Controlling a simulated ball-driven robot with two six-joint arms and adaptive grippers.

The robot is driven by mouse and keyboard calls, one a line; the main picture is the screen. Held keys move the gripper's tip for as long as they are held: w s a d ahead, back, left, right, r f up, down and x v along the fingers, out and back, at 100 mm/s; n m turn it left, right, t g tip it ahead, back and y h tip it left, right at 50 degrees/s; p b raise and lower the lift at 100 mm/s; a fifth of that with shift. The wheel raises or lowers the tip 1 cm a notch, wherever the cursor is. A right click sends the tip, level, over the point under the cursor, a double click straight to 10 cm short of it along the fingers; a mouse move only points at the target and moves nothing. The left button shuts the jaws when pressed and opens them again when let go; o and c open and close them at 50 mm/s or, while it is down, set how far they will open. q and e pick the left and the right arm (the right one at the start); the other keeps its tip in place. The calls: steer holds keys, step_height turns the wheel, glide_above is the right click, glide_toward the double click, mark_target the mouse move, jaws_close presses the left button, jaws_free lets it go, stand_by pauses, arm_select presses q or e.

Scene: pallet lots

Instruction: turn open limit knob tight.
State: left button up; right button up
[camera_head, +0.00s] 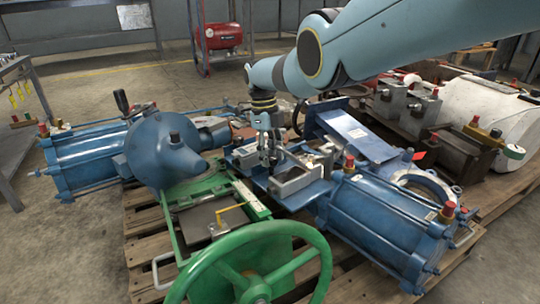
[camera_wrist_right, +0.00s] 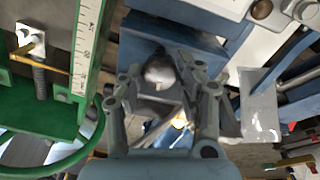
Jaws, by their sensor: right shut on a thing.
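My right gripper (camera_head: 268,148) reaches down over the blue actuator's middle housing (camera_head: 300,190), between the green frame and the blue cylinder. In the right wrist view my right gripper (camera_wrist_right: 165,85) has its two jointed fingers closed around a small round, pale metallic knob (camera_wrist_right: 159,69). The knob sits between the fingertips, in front of a blue block face. Its lower part is hidden by the fingers. In the head view the knob is too small and covered to make out. I cannot read any label on it. My left gripper is not in view.
A green handwheel (camera_head: 250,262) and green frame with a white scale (camera_head: 247,197) stand close to the left. A blue cylinder (camera_head: 392,222) lies to the right, another blue actuator (camera_head: 85,162) to the left. Wooden pallets (camera_head: 140,235) lie underneath. A red tank (camera_head: 222,36) stands behind.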

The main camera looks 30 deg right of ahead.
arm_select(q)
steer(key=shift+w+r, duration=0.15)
arm_select(e)
steer(key=shift+m, duration=0.7)
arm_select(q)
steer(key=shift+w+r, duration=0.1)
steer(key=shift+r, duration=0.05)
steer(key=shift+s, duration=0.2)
arm_select(e)
steer(key=o, duration=1.2)
steer(key=shift+c, duration=0.2)
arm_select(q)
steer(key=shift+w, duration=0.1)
arm_select(e)
step_height(320, 180, up, 12)
steer(key=w, duration=0.2)
steer(key=shift+s+f, duration=0.1)
steer(key=shift+f, duration=0.05)
